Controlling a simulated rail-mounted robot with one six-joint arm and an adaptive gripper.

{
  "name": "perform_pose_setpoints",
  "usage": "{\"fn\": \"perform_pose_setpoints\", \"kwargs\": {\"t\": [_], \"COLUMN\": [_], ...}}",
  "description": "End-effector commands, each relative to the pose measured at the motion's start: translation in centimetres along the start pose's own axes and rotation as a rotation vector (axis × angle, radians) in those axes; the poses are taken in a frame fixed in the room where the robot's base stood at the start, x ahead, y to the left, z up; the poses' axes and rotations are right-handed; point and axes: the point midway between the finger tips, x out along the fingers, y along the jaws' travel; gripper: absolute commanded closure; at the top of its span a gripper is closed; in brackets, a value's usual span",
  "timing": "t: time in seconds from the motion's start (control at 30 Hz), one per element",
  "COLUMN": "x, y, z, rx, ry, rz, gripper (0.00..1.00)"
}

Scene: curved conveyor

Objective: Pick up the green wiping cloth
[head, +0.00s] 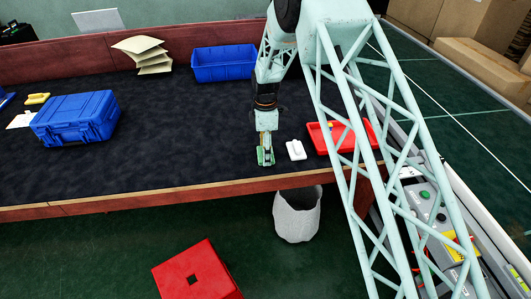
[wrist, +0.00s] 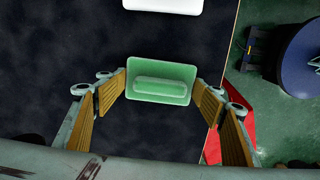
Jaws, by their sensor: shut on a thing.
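The green wiping cloth (wrist: 158,82) is a flat green rectangle with a raised bar along its middle. In the wrist view it lies between the fingertips of my gripper (wrist: 162,88), which touch its left and right sides. My gripper (head: 265,148) is shut on it and points down near the front edge of the dark table. In the head view the cloth (head: 265,158) shows as a small green patch, partly hidden by the fingers. I cannot tell whether the cloth touches the table or is just above it.
A white block (head: 295,150) lies just right of my gripper. A red tray (head: 315,137) with small items is further right. A blue bin (head: 224,65) and a blue case (head: 75,118) stand on the table.

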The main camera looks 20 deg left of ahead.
Motion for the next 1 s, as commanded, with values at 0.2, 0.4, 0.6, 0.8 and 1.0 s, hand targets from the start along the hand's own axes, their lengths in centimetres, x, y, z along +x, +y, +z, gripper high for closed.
{"fn": "perform_pose_setpoints", "kwargs": {"t": [0.2, 0.4, 0.6, 0.8, 1.0], "x": [-0.9, -2.4, -3.6, -3.7, -4.0], "y": [0.0, 0.0, -0.3, -2.0, -4.9], "z": [0.0, 0.0, 0.0, 0.2, 0.5], "rx": [0.0, 0.0, 0.0, 0.0, 0.0], "ry": [0.0, 0.0, 0.0, 0.0, 0.0], "rz": [0.0, 0.0, 0.0, 0.0, -0.002], "gripper": [0.48, 0.48, 0.48, 0.48, 0.48]}}
